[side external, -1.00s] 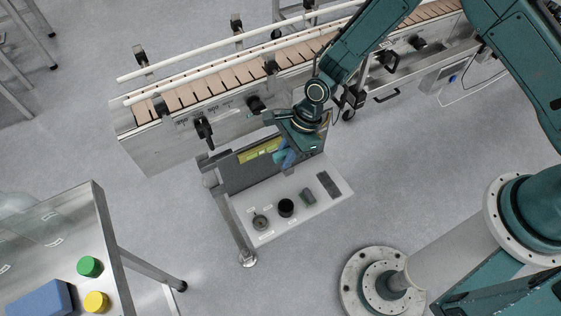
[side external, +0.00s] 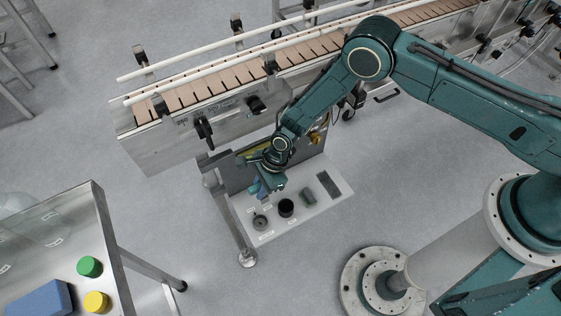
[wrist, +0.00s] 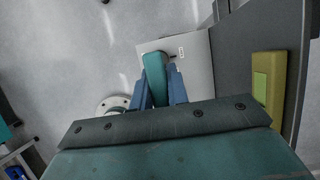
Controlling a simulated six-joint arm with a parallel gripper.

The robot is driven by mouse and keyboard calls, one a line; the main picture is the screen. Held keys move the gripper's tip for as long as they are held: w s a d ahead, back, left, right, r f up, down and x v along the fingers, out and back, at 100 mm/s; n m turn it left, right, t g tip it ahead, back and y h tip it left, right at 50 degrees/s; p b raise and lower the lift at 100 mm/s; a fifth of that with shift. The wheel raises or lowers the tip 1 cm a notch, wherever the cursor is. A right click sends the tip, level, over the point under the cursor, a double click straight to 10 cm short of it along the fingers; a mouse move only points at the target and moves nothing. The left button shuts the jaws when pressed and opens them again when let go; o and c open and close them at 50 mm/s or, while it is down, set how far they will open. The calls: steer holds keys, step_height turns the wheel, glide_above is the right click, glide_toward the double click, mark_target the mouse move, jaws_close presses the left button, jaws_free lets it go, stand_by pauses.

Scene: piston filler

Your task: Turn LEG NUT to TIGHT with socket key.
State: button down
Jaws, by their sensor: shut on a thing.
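My gripper (side external: 262,188) is over the left part of the light tray (side external: 325,207), in front of the dark upright panel. Its blue fingers (wrist: 160,92) are shut on a rounded teal piece, which I take to be the socket key (wrist: 155,70). Its lower end and whatever lies under it are hidden. I cannot pick out the leg nut in either view. A metal leg (side external: 236,225) with a round foot stands at the tray's left, with a joint near the panel's lower left corner.
On the tray are a dark ring (side external: 260,222), a black cup (side external: 286,207), a greenish block (side external: 308,196) and a dark flat plate (side external: 329,184). A yellow-green block (wrist: 265,85) is on the panel. The conveyor (side external: 220,95) runs behind; a steel table (side external: 60,240) stands lower left.

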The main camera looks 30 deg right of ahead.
steer(key=s+x, duration=0.1)
steer(key=x, duration=0.6)
steer(key=shift+s+f, duration=0.2)
steer(key=shift+f, duration=0.1)
steer(key=shift+f, duration=0.4)
steer(key=shift+f, duration=3.2)
steer(key=m+t, duration=0.1)
steer(key=m, duration=0.3)
steer(key=shift+w+a+t, duration=0.1)
steer(key=shift+t, duration=0.3)
steer(key=shift+w+m+t+h, duration=0.1)
steer(key=shift+m+t+h, duration=0.35)
steer(key=shift+m, duration=1.45)
steer(key=shift+r, duration=0.55)
steer(key=shift+r, duration=0.35)
steer(key=shift+r, duration=0.25)
